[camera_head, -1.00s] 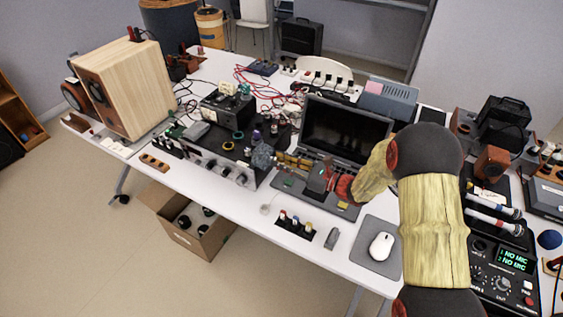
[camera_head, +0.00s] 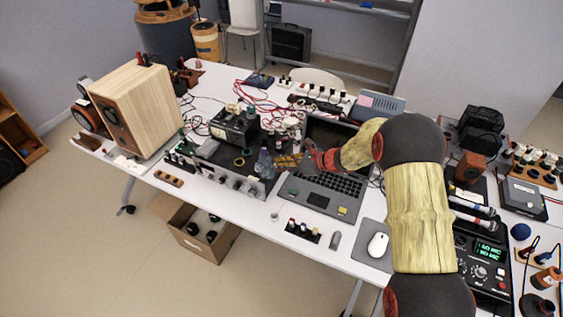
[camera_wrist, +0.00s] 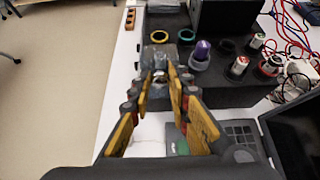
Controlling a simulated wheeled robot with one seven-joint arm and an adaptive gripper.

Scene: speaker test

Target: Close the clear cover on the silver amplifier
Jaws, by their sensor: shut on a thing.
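The silver amplifier (camera_head: 228,179) stands near the table's front edge, left of the laptop, with a row of knobs on its front and a dark top. My gripper (camera_head: 268,163) reaches in from the right over its right end. In the wrist view, my gripper's (camera_wrist: 162,82) yellow fingers converge to grey tips at the amplifier's dark top (camera_wrist: 232,92). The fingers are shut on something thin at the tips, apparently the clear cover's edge. The cover is see-through, and I cannot make out its outline or how far it stands open.
An open laptop (camera_head: 325,187) lies just right of the amplifier, under my wrist. A black device (camera_head: 235,127) and red cables (camera_head: 262,100) are behind. A wooden speaker (camera_head: 140,108) stands left. A mouse (camera_head: 377,245) and small plugs (camera_head: 303,230) are near the front edge.

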